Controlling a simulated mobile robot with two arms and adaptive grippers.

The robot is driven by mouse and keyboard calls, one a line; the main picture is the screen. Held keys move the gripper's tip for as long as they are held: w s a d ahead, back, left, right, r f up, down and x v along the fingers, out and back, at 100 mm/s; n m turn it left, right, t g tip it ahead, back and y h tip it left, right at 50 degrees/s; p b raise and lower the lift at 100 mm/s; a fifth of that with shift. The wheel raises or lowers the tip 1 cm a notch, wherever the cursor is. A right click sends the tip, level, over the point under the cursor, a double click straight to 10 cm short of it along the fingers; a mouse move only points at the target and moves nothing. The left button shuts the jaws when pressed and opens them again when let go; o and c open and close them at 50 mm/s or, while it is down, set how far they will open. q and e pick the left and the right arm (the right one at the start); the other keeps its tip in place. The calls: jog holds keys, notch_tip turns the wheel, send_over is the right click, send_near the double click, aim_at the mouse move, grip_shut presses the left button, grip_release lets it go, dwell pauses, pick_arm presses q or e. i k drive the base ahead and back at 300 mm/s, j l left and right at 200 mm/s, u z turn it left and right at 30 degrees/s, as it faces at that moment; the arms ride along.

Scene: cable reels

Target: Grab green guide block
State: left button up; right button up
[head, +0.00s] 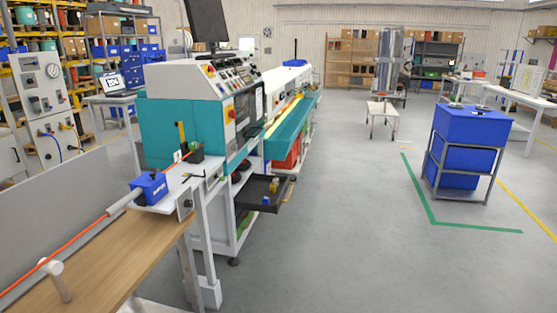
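A small dark green block (197,156), which looks like the guide block, sits on the white side shelf (182,189) at the left end of the teal and white machine (170,125). The orange cable runs up to it. A blue block (150,187) stands nearer to me on the same shelf, with the orange cable (62,249) and a grey tube leading into it from the lower left. Neither of my grippers is in view.
A wooden bench (120,245) with a pale peg (57,280) and a grey panel fills the lower left. A black tray (264,191) sticks out of the machine's front. The floor to the right is clear up to a blue bin in a metal frame (468,138).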

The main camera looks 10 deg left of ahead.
aim_at(194, 145)
jog(key=i+j+u, duration=0.15)
jog(key=i, duration=0.45)
jog(key=i+u, duration=0.2)
jog(key=i, duration=0.45)
jog(key=i+l+u, duration=0.15)
jog(key=i, duration=0.45)
jog(key=i+l+u, duration=0.2)
jog(key=i, duration=0.4)
